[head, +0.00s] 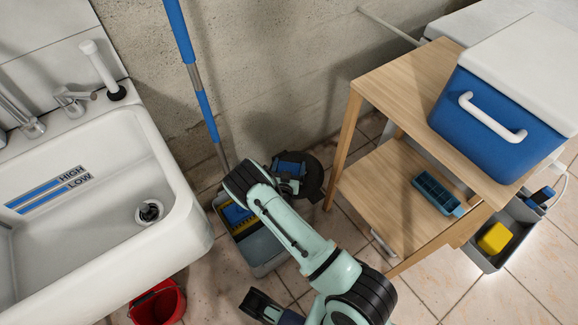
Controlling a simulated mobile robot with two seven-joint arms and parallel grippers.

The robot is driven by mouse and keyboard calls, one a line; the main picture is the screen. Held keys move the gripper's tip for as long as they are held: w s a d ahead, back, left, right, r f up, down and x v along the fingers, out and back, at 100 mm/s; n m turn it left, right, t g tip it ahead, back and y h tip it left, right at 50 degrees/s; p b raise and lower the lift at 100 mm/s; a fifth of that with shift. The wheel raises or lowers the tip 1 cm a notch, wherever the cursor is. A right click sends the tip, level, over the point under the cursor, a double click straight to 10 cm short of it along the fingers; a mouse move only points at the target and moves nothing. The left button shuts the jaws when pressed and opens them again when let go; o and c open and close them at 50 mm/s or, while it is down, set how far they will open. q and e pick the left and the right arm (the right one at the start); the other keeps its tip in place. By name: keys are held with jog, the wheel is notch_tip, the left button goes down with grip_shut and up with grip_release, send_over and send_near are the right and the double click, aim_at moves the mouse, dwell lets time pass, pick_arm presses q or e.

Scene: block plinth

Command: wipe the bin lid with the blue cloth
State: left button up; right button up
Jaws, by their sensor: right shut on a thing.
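My right arm reaches up from the bottom edge, and its dark gripper (287,180) is at the round black bin lid (313,182) near the wall. The gripper is shut on the blue cloth (291,164), which shows as a small dark blue patch over the lid. The cloth seems to lie against the lid, but I cannot tell how firmly it touches. My wrist and gripper hide part of the lid and cloth.
A mop bucket (262,256) with a blue-handled mop (181,35) stands left of the lid. A white sink (100,245) is at the left, a red bucket (158,304) below. A wooden shelf unit (385,88) with a blue cool box (485,110) stands close on the right.

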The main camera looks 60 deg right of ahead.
jog(key=shift+f+b, duration=0.4)
jog(key=shift+f, duration=0.15)
